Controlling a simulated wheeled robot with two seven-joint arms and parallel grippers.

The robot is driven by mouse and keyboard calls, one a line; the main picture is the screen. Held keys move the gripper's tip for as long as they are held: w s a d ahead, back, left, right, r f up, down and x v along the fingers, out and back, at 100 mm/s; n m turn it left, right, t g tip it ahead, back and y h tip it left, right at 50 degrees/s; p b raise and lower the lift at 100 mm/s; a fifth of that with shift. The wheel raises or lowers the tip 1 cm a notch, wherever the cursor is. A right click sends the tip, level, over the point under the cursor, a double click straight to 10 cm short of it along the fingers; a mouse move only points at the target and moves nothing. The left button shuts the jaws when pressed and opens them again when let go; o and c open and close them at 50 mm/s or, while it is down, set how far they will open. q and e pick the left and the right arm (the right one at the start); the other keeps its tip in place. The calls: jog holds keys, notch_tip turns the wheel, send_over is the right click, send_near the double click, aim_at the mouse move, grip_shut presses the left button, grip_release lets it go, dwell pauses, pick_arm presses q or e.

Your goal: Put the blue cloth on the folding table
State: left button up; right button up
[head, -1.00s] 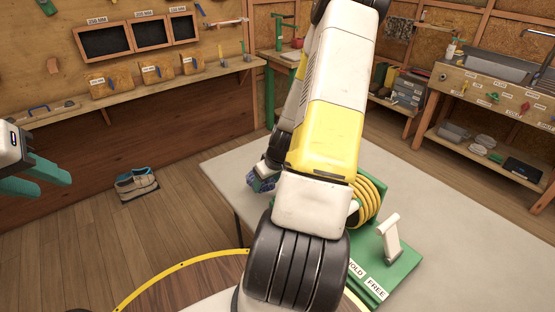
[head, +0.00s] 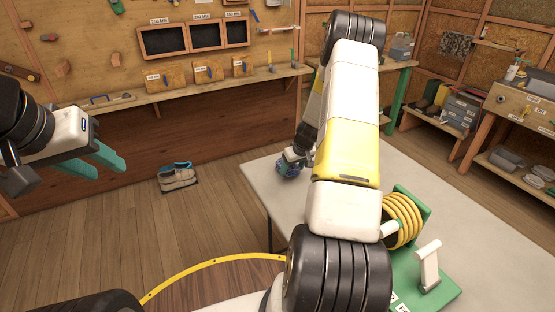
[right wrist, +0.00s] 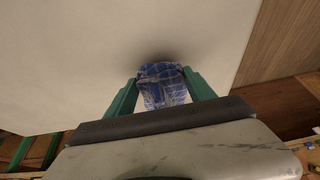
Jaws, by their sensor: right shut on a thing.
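The blue cloth (right wrist: 163,86) is a crumpled, checked bundle between the green fingers of my right gripper (right wrist: 160,88) in the right wrist view. In the head view the cloth (head: 288,168) shows at the left part of the folding table (head: 262,178), a pale grey top. My right gripper is shut on the cloth, low over or at the tabletop; I cannot tell whether the cloth touches it. My right arm hides part of the table. My left gripper (head: 108,160) has its green fingers apart, empty, in the air left of the table.
A yellow hose reel on a green stand (head: 402,222) stands on the table beside my right arm. A wall shelf (head: 200,90) runs behind. The table's right part is clear.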

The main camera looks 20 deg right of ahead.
jog(key=shift+f, duration=1.05)
jog(key=o, duration=1.4)
jog(key=shift+f, duration=0.1)
jog(key=shift+c, duration=0.2)
